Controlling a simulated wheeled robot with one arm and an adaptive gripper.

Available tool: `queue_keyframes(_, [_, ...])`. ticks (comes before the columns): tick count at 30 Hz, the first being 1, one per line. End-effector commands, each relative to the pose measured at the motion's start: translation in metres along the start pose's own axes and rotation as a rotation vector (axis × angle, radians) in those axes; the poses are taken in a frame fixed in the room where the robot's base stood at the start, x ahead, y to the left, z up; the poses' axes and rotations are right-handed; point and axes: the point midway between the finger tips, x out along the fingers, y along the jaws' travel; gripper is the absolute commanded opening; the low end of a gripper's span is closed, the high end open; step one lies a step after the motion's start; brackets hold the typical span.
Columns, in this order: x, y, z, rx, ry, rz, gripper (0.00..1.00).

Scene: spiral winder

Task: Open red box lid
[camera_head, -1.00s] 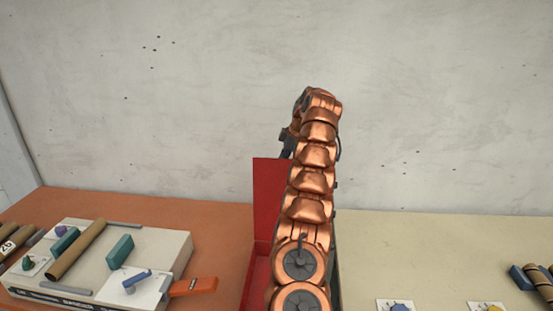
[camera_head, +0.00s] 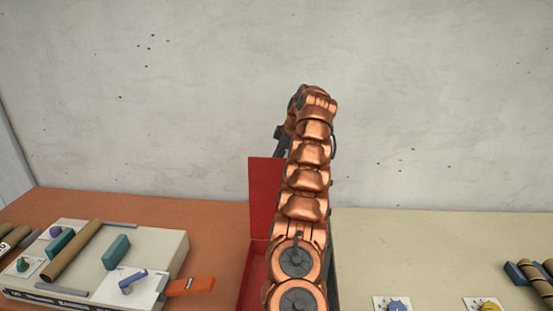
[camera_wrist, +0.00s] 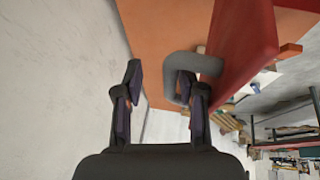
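The red box lid (camera_head: 264,195) stands upright behind the open red box (camera_head: 254,280) in the head view. The box is partly hidden behind my arm. In the wrist view the lid (camera_wrist: 243,45) is at the upper right, with a grey bent handle (camera_wrist: 178,62) on it. My gripper (camera_wrist: 160,90) is open, its two dark fingers apart. The right finger overlaps the handle's loop; I cannot tell whether they touch. Nothing is clamped between the fingers. In the head view the fingers are hidden behind my arm.
A beige machine (camera_head: 90,255) with tubes, teal blocks and an orange lever (camera_head: 190,286) stands to the left on the orange tabletop (camera_head: 215,225). Blue (camera_head: 396,304) and yellow (camera_head: 489,305) knobs sit on the beige tabletop (camera_head: 430,250) at right. A concrete wall is behind.

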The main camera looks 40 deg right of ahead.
Motion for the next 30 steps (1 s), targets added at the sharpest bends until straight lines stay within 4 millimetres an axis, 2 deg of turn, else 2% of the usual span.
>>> queue_keyframes(13, [-0.022,0.002,0.001,0.002,0.001,0.005,0.39])
queue_keyframes(23, [-0.030,0.000,0.000,-0.002,0.001,0.002,0.39])
queue_keyframes(30, [-0.034,-0.002,0.005,-0.002,-0.001,0.004,0.39])
